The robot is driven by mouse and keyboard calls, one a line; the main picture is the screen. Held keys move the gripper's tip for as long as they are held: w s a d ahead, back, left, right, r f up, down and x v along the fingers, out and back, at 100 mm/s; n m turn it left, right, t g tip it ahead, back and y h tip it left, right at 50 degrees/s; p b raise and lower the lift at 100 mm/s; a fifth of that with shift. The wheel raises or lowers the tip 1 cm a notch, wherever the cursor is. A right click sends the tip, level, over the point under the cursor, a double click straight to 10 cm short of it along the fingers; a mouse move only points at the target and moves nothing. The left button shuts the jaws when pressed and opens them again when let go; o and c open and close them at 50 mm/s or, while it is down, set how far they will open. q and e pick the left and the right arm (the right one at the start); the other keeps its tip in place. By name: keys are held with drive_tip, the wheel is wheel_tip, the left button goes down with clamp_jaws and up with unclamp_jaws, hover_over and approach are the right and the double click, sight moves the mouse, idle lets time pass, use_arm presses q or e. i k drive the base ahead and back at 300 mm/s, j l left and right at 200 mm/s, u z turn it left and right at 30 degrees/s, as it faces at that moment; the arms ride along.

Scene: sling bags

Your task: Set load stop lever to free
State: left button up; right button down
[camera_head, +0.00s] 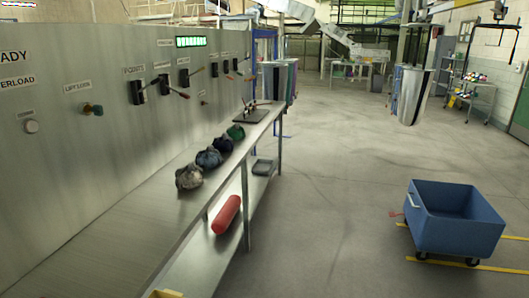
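A grey metal control panel (60,160) fills the left side. Black levers stick out of it: one (138,91) beside the "POINTS" label, one (166,85) to its right, and one (186,77) farther along. Smaller levers show beyond them toward the far end. Several labels are too small to read, so I cannot tell which lever is the load stop lever or how it is set. Neither of my grippers is in view.
A long metal bench (120,235) runs along the panel, bearing several dark and green bags (209,158) and a black tray (249,115). A red cylinder (226,214) lies on its lower shelf. A blue cart (452,217) stands right; the floor between is clear.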

sight(203, 68)
drive_tip(key=i+l+u, duration=0.1)
drive_tip(key=i+u, duration=0.2)
drive_tip(key=i, duration=0.15)
drive_tip(key=i+l+u, duration=0.2)
drive_tip(key=i+u, duration=0.15)
drive_tip(key=i, duration=0.15)
drive_tip(key=i+l+u, duration=0.3)
drive_tip(key=i, duration=0.15)
drive_tip(key=i+l+u, duration=0.6)
drive_tip(key=l+u, duration=0.15)
drive_tip(key=i+l+u, duration=0.2)
drive_tip(key=l+u, duration=0.2)
